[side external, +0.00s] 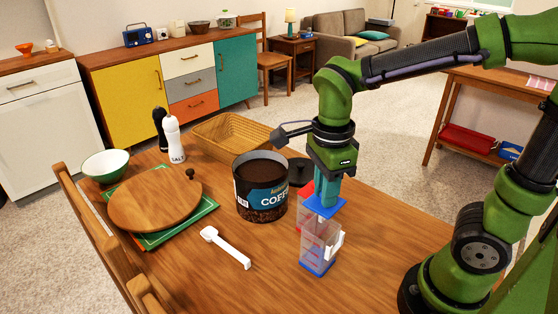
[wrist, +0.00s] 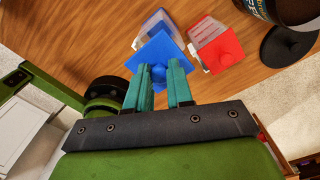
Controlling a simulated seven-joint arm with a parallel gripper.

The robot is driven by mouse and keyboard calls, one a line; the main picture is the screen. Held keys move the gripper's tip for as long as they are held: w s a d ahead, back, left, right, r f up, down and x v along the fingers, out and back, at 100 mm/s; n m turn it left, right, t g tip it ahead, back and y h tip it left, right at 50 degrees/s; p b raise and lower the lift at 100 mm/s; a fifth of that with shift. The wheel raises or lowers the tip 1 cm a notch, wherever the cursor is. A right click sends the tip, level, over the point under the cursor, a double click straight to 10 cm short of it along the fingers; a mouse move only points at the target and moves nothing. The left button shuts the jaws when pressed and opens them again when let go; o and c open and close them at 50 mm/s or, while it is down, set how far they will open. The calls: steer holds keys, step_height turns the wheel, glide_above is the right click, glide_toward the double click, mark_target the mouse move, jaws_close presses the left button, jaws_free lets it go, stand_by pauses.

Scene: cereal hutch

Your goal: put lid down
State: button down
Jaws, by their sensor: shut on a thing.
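My gripper (side external: 326,199), with teal fingers, points down over the table and is shut on the blue lid (side external: 318,208). In the wrist view the fingers close around the knob of the blue lid (wrist: 158,50). A clear container (side external: 318,238) with a blue base and a white handle stands upright just below the lid. In the wrist view the container (wrist: 155,22) shows partly past the lid. I cannot tell whether the lid touches its rim. A second container with a red lid (wrist: 219,50) stands close beside it, partly hidden in the side view.
A coffee tin (side external: 260,188) stands left of the containers, with a black round lid (side external: 298,171) behind it. The front table area is clear.

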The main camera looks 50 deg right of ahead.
steer(key=r, duration=0.4)
steer(key=shift+w+d, duration=0.25)
steer(key=shift+d, duration=0.1)
steer(key=w+d, duration=0.3)
steer(key=d, duration=1)
steer(key=w+d, duration=0.3)
steer(key=d, duration=0.9)
steer(key=f, duration=1.6)
steer(key=shift+s+d+f, duration=0.15)
steer(key=shift+s, duration=0.05)
steer(key=shift+f, duration=2.45)
steer(key=c, duration=1)
jaws_free()
steer(key=shift+f, duration=0.15)
